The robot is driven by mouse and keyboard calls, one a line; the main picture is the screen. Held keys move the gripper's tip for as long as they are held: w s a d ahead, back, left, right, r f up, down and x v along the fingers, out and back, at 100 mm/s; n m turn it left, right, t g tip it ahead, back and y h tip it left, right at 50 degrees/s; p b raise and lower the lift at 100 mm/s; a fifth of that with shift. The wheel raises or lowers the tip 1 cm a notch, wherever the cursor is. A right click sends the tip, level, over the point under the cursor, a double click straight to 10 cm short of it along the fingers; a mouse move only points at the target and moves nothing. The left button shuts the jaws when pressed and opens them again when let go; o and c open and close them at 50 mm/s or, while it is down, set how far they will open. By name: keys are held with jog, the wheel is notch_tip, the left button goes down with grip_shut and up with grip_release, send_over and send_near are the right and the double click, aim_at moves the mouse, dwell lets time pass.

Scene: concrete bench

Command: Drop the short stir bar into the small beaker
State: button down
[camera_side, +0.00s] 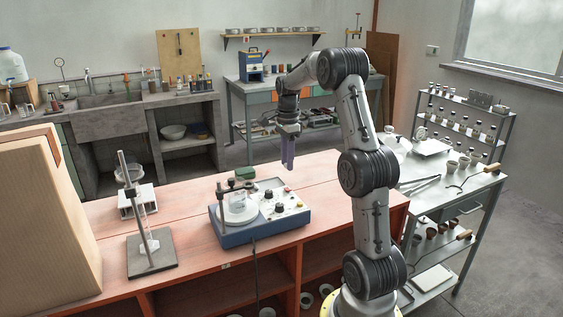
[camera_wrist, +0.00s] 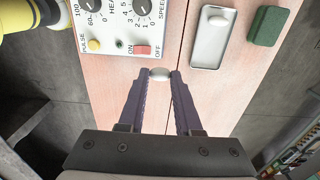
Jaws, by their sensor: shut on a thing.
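My gripper (camera_wrist: 159,76) has dark purple fingers, shut on a small white stir bar (camera_wrist: 159,73) that spans the gap between the fingertips. In the side view my gripper (camera_side: 288,166) points down above the red bench, behind the stirrer; the bar is too small to see there. Another white stir bar (camera_wrist: 219,20) lies in a shallow metal tray (camera_wrist: 204,52) in the wrist view. I cannot make out the small beaker clearly. A clear glass vessel (camera_side: 236,203) seems to stand on the stirrer's round plate in the side view.
The blue hotplate stirrer (camera_side: 262,234) with knobs sits mid-bench. A green block (camera_wrist: 268,26) lies beside the tray.

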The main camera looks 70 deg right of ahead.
jog(key=shift+s+a+r, duration=0.4)
jog(key=shift+s+a, duration=0.2)
jog(key=shift+a, duration=0.1)
jog(key=shift+s+a+r, duration=0.4)
jog(key=shift+s+a, duration=0.15)
jog(key=shift+a, duration=0.15)
send_near(236, 196)
jog(key=d, duration=0.1)
jog(key=d+r, duration=0.1)
jog(key=d, duration=0.1)
jog(key=w+d, duration=0.1)
jog(key=d, duration=0.1)
jog(key=shift+d+r, duration=0.2)
jog(key=shift+d, duration=0.05)
notch_tip(236, 196, down, 6)
jog(key=a, duration=0.1)
jog(key=shift+w, duration=0.2)
